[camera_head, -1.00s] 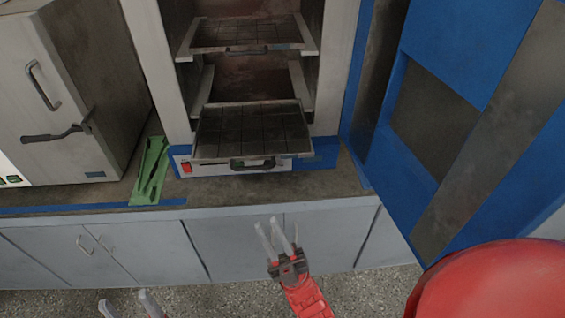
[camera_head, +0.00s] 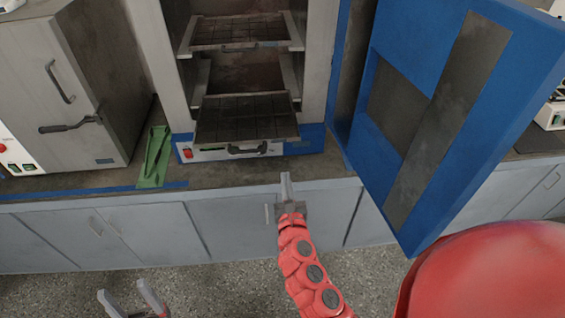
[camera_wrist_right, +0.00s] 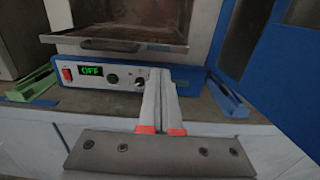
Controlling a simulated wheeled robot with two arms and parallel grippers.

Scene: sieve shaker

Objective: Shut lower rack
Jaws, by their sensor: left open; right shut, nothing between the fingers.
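The lower rack (camera_head: 246,117) is a dark gridded tray with a handle (camera_head: 248,150) at its front. It is pulled out of the oven's open chamber and overhangs the control panel. Its front face (camera_wrist_right: 125,45) also shows in the right wrist view. The upper rack (camera_head: 238,29) sits above it, further in. My right gripper (camera_head: 286,180) is shut and empty, in front of the counter and below the lower rack, apart from it. In the right wrist view its fingers (camera_wrist_right: 160,85) point at the control panel. My left gripper (camera_head: 131,296) is open and empty at the bottom left, far from the rack.
The blue oven door (camera_head: 440,110) stands wide open on the right. A grey oven (camera_head: 60,90) stands on the left, with a green object (camera_head: 154,157) beside it on the counter (camera_head: 230,178). The space in front of the cabinets is clear.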

